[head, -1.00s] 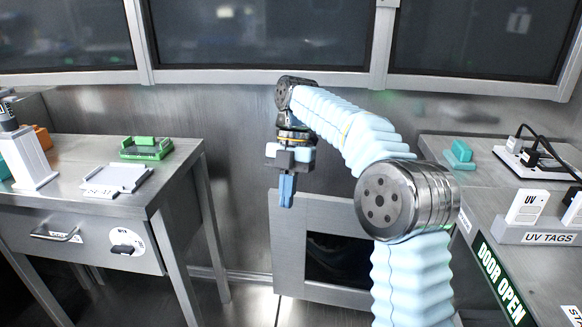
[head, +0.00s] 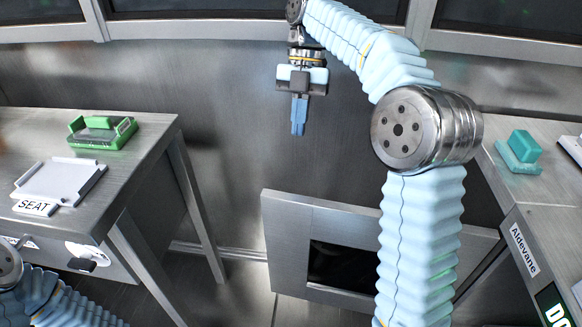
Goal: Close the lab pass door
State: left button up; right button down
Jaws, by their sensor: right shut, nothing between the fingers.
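The pass door appears to be the grey metal panel (head: 289,245) with a dark window, low at the middle of the head view. My right forearm hides part of it, and I cannot tell how far it stands from the wall. My right gripper (head: 299,128) hangs with its blue fingers pointing down and shut, with nothing between them. It shows above the door in the picture and apart from it, in front of the metal wall. My left gripper is out of view; only part of my left arm shows at the bottom left corner.
A metal table (head: 150,150) at left holds a green tray (head: 78,140) and a white tray labelled SEAT (head: 62,182). A bench (head: 555,195) at right holds a teal block (head: 524,148). Floor (head: 225,290) shows between the left table and the door.

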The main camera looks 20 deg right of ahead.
jog(key=s+a+f+b, duration=0.2)
jog(key=s+a+f, duration=0.2)
jog(key=f, duration=0.4)
jog(key=shift+s+a, duration=0.25)
jog(key=shift+s, duration=0.6)
